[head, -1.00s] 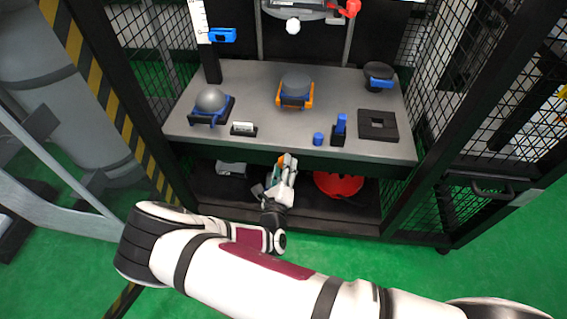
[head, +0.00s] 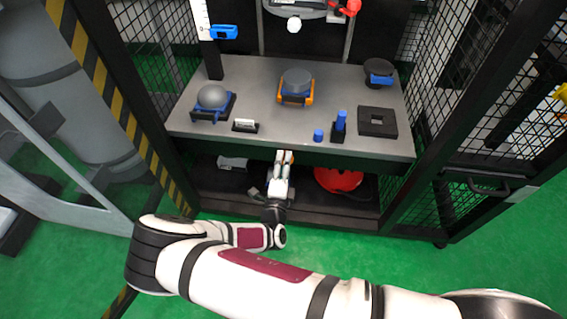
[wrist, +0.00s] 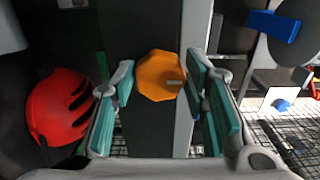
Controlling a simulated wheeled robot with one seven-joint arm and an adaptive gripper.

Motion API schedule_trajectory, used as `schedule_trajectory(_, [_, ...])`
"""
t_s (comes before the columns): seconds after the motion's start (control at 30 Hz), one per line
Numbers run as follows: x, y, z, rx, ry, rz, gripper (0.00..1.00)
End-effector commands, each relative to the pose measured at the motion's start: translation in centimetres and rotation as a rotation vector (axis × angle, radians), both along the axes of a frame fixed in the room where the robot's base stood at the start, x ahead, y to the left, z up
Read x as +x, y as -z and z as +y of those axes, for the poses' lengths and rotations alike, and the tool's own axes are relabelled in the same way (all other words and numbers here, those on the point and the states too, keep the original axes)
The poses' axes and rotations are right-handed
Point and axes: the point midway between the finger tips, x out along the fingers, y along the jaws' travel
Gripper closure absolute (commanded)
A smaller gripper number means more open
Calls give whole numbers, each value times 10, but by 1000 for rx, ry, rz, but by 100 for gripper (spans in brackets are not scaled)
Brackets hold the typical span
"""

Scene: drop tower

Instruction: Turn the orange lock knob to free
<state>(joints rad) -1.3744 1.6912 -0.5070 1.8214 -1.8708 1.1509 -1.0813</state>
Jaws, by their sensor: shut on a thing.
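The orange lock knob (wrist: 158,75) is a faceted, roughly eight-sided knob on the dark front edge of the bench, with a small pale mark on its face. In the wrist view my gripper (wrist: 161,80) has its teal-padded fingers on both sides of the knob, shut on it. In the head view my gripper (head: 284,157) is at the front edge below the bench top. There it hides most of the knob.
The grey bench top (head: 350,82) carries a grey dome (head: 212,97), an orange-and-blue holder (head: 296,88) and a black square block (head: 377,122). A red helmet (head: 338,180) lies on the lower shelf, right of my gripper. Mesh walls stand at both sides.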

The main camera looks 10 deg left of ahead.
Motion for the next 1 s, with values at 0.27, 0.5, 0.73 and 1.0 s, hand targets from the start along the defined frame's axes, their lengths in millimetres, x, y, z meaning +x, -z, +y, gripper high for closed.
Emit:
schedule_trajectory(0.27, [0,2,-1,-30,1,4,87])
schedule_trajectory(0.5, [0,2,-1,-30,1,4,87])
schedule_trajectory(0.73, [0,1,0,-29,0,3,40])
schedule_trajectory(1.0, [-2,1,0,-28,0,2,40])
